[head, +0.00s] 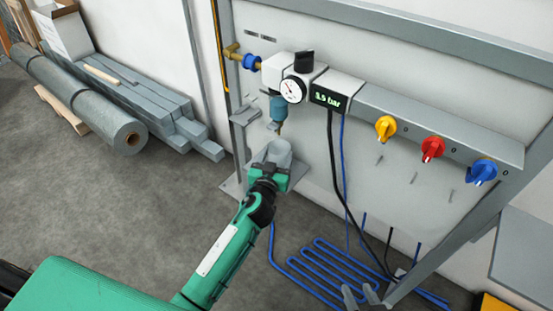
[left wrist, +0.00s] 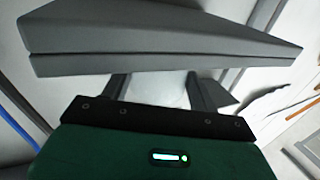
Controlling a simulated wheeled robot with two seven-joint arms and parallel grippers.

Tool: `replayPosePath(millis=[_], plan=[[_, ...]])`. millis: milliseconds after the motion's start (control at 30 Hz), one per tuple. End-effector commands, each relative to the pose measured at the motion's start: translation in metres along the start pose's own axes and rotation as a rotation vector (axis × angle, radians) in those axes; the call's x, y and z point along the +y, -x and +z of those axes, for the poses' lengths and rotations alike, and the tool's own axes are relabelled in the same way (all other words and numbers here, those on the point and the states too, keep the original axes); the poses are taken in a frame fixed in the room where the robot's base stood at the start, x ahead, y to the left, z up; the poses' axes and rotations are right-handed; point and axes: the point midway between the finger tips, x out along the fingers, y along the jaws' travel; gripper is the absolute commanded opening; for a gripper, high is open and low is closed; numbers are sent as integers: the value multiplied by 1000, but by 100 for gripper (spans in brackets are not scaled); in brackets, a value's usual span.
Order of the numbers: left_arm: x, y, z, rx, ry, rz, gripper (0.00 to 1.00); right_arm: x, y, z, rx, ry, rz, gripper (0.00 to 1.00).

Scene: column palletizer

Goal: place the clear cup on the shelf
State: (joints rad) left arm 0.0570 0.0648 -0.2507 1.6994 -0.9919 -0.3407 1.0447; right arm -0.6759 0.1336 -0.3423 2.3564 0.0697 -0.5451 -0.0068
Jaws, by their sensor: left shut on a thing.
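My left gripper (head: 272,168) is shut on the clear cup (head: 279,151), which looks upright and pale grey. The cup is in front of the panel, below the blue filter bowl. A grey shelf plate (head: 232,187) shows behind and to the left of the gripper; I cannot tell whether the cup touches it. In the left wrist view the whitish cup (left wrist: 160,88) shows between the two fingers, partly hidden by a wide grey ledge (left wrist: 160,45). My right gripper (head: 361,296) shows only its two grey fingertips at the bottom edge, apart and with nothing seen between them.
A regulator with a gauge (head: 293,89) and a display (head: 329,97) sits above the cup. Yellow (head: 386,128), red (head: 432,149) and blue (head: 481,171) knobs are to the right. Black and blue hoses (head: 333,260) hang and coil below.

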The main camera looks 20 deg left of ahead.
Motion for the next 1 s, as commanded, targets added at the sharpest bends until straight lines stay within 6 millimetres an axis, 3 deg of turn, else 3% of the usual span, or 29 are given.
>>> replayPosePath(millis=[367, 400, 500, 933, 1000], plan=[[0, 0, 3, 0, 0, 0, 35, -2, -2, -2, 36, -2, -8, 36], [0, 0, 2, 1, 0, 0, 64, -3, -2, -3, 41, -3, -8, 36], [0, 0, 2, 0, 0, 0, 83, -3, -1, -3, 39, -2, -8, 36], [0, 0, -2, 1, -1, 0, 83, 0, 0, -2, 7, 0, 0, 36], [0, 9, 1, -1, 1, 0, 83, 1, 0, -1, -2, 1, 2, 36]])
